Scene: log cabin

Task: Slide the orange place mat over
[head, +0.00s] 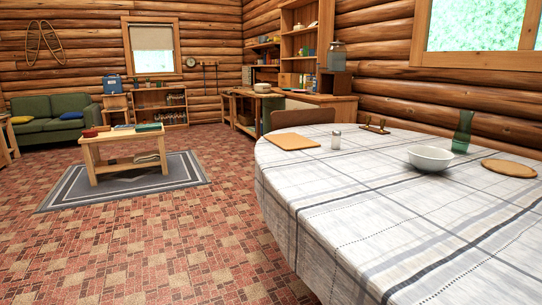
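The orange place mat (291,142) is a small flat square with rounded corners. It lies on the far left part of the round table, near the edge of the checked tablecloth (370,215). Nothing lies on the mat. Neither of my grippers shows in the head view.
A chair back (303,117) stands behind the mat.

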